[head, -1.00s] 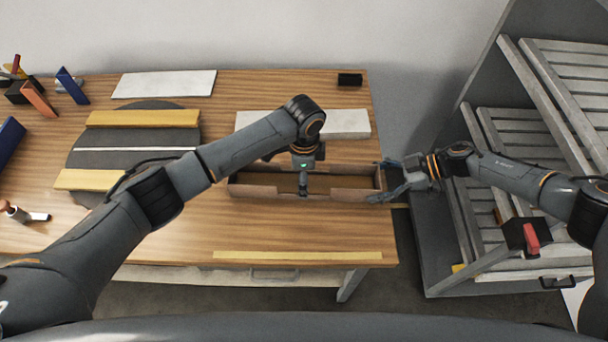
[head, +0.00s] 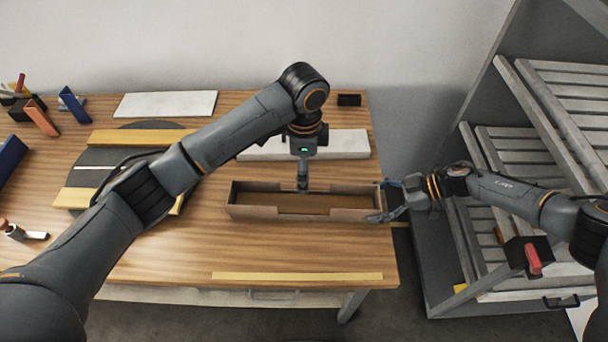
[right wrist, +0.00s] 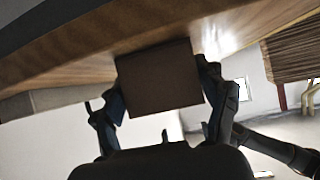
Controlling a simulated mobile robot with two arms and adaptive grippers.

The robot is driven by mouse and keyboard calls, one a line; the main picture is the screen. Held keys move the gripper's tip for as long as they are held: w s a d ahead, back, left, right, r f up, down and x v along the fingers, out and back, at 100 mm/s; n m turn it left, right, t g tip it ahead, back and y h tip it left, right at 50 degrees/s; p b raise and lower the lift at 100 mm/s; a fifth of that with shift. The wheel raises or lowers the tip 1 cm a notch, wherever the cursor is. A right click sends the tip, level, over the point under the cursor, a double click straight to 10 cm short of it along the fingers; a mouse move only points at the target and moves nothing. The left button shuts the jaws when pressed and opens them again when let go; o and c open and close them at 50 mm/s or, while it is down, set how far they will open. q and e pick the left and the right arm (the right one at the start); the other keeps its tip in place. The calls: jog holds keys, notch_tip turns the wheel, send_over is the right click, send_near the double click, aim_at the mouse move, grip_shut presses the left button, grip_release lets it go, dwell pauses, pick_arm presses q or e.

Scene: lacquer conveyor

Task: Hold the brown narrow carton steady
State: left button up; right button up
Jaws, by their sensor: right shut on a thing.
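The brown narrow carton (head: 335,213) is a long, open-topped box lying on the wooden table near its right edge in the head view. My right gripper (head: 379,201) is at the carton's right end, with one finger on each side, shut on it. In the right wrist view the brown end face of the carton (right wrist: 160,80) sits between the two dark fingers. My left gripper (head: 303,186) points down over the carton's middle, near its back wall. Its fingers are small and seen edge-on, so their opening is unclear.
A white slab (head: 345,144) lies just behind the carton. A dark round disc (head: 88,180) with yellow bars (head: 130,138) lies to the left. A slatted rack (head: 520,150) stands right of the table. The table (head: 240,245) is clear in front of the carton up to a yellow strip (head: 297,276).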

jog(key=o, duration=1.1)
jog(key=v, duration=1.2)
